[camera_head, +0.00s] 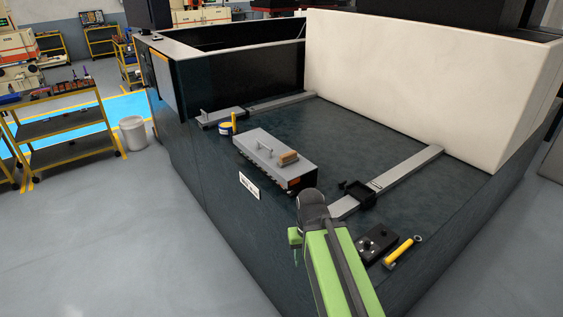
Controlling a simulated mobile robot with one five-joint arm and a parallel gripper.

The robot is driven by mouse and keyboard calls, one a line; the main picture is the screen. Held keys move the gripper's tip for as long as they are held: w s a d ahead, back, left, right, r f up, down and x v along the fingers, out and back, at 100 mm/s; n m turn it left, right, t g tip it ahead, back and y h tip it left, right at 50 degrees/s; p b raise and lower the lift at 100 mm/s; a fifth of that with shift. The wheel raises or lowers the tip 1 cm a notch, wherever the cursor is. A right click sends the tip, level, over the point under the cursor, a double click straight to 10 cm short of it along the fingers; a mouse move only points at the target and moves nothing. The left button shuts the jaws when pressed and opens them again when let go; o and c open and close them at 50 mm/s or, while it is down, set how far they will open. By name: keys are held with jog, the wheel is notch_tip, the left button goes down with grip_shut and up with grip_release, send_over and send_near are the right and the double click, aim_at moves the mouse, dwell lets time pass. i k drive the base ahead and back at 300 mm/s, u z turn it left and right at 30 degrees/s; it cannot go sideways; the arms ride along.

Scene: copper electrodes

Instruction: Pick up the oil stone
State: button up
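A small tan-brown block (288,158), which looks like the oil stone, lies on top of a grey metal box with a handle. It sits near the right end of the box's lid, beside the handle. My green arm reaches in from the bottom, and its dark rounded joint is below and right of the block, apart from it in the picture. A small green part of my gripper (295,239) seems to show left of the arm. Its fingers are too small and hidden to tell whether they are open.
The grey box (258,149) stands on a dark machine bed (365,137) with a high white wall behind. A metal rail with a black clamp (360,194), a black control box (378,243) and a yellow tool (398,252) lie to the right. A blue-yellow tin (225,128) stands left.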

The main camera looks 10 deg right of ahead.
aim_at(291, 157)
jog(key=u, duration=1.6)
jog(key=i, duration=1.55)
jog(key=z, duration=1.3)
jog(key=i, duration=1)
jog(key=u, duration=0.05)
